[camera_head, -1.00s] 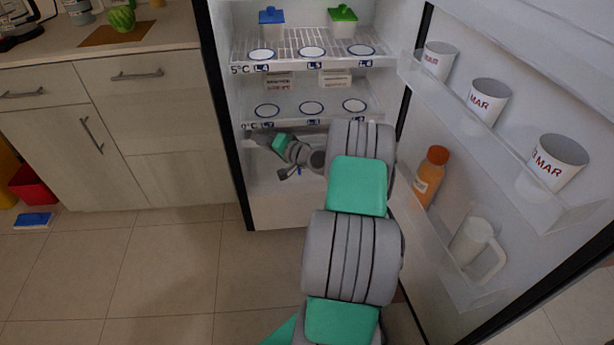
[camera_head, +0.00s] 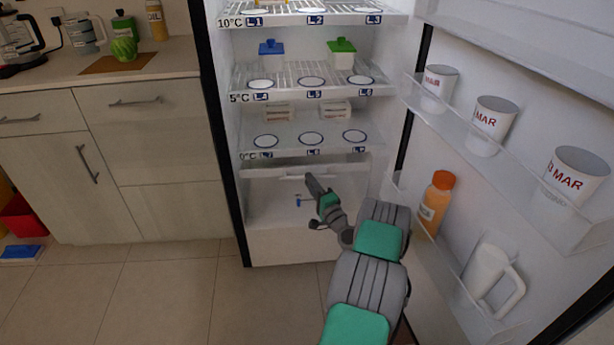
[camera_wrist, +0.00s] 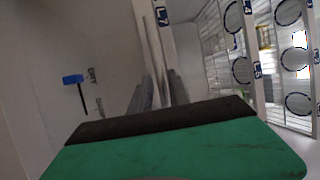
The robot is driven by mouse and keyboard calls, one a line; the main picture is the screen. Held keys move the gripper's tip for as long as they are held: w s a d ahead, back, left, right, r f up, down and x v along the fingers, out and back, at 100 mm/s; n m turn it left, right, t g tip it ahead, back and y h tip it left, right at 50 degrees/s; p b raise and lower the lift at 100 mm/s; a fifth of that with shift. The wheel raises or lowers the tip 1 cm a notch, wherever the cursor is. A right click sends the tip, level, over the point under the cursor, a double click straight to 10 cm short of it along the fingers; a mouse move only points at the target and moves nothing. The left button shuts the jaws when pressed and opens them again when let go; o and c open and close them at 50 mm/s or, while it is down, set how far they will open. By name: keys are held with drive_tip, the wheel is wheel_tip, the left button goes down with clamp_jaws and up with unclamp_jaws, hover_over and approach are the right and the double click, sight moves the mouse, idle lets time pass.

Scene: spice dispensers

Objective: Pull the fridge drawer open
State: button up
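The fridge drawer (camera_head: 265,172) is under the lowest shelf and shows as a white horizontal strip with a paler band at its middle. It appears pushed in. My gripper (camera_head: 309,178) reaches up to the middle of this strip from below and in front. In the wrist view, the two grey fingers of my gripper (camera_wrist: 160,90) stand apart. The white drawer strip (camera_wrist: 150,40) runs between or just behind them; contact is not clear. My green gripper body hides the lower part of that view.
The fridge door (camera_head: 520,60) stands open on the right, with mugs, an orange bottle (camera_head: 435,203) and a white pitcher (camera_head: 487,275) in its racks. Shelves are above. A small blue item (camera_head: 298,199) shows below the strip. Cabinets (camera_head: 150,140) stand left; floor between is clear.

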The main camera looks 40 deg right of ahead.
sight(302, 169)
drive_tip(key=shift+b+x, duration=0.3)
drive_tip(key=shift+x, duration=1)
drive_tip(key=shift+c, duration=0.5)
clamp_jaws()
